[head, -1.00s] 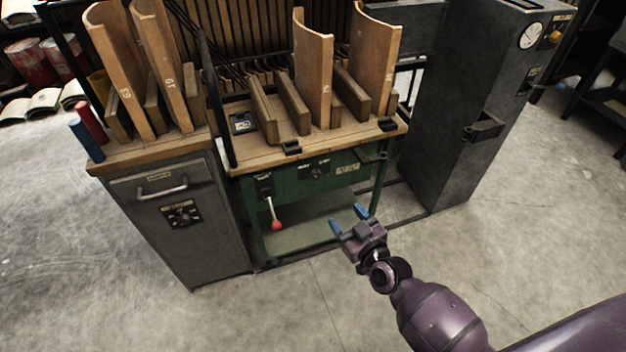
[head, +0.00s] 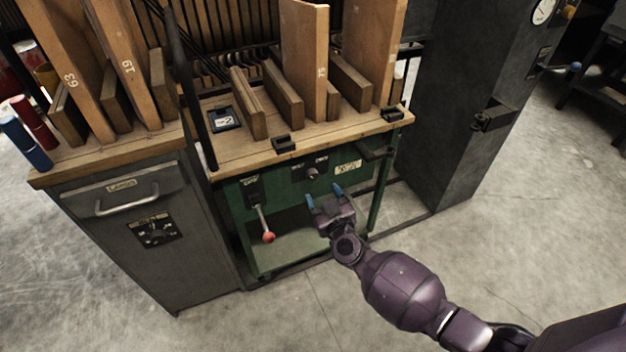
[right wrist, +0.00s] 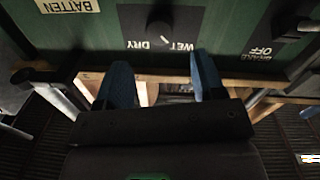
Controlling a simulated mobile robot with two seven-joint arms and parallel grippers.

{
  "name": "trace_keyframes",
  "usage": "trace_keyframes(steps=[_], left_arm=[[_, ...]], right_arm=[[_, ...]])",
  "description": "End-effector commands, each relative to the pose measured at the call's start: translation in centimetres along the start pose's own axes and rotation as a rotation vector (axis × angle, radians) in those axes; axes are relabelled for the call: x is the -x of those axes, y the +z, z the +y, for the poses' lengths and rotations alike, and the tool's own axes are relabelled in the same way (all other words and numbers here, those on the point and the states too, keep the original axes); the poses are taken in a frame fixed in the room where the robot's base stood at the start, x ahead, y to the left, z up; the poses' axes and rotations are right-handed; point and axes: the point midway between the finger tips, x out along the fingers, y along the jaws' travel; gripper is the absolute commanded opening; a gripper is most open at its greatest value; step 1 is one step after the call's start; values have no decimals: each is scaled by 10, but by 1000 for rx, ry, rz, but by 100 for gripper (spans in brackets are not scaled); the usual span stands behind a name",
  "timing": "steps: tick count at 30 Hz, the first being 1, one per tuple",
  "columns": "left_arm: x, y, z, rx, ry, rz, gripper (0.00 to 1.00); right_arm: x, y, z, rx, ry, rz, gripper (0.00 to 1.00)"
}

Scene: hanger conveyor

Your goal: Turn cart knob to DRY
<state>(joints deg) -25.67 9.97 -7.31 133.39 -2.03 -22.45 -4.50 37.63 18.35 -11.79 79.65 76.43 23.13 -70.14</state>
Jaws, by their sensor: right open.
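The green cart (head: 238,200) stands mid-view with a wooden top. Its dark round knob (head: 312,173) sits on the front panel between two small labels. In the right wrist view, which shows the panel upside down, the knob (right wrist: 160,32) has DRY printed at picture left and WET at picture right. I cannot clearly tell where its pointer is set. My right gripper (head: 323,195) is open, its blue fingers just below and in front of the knob. In the wrist view the gripper (right wrist: 160,62) has the knob roughly centred beyond its fingertips, apart from them. My left gripper is not in view.
A red-ball lever (head: 268,236) hangs left of the knob; the wrist view shows a BRAKE OFF label (right wrist: 262,41). A grey cabinet (head: 110,240) stands left, a dark tall cabinet (head: 455,110) right. Wooden boards (head: 305,60) stand on the cart top. The floor in front is clear.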

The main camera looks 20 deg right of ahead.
Motion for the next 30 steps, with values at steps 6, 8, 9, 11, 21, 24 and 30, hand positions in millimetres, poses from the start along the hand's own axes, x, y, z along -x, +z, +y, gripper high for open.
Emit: trace_keyframes(steps=[6, 8, 9, 11, 21, 24, 30], left_arm=[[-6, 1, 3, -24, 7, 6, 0], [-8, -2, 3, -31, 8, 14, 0], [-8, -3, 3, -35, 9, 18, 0], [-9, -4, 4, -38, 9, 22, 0], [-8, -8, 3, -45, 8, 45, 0], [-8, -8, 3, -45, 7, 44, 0], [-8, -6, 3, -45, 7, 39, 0]], right_arm=[[-31, 6, -1, 1, -1, -7, 63], [-39, 6, -1, 1, -1, -6, 63], [-44, 6, -1, 1, -1, -6, 63], [-50, 6, -1, 0, -1, -5, 63], [-66, 2, 0, 0, 0, -2, 63], [-66, 1, 0, 0, 0, -2, 63], [-66, 1, 0, 0, 0, -1, 49]])
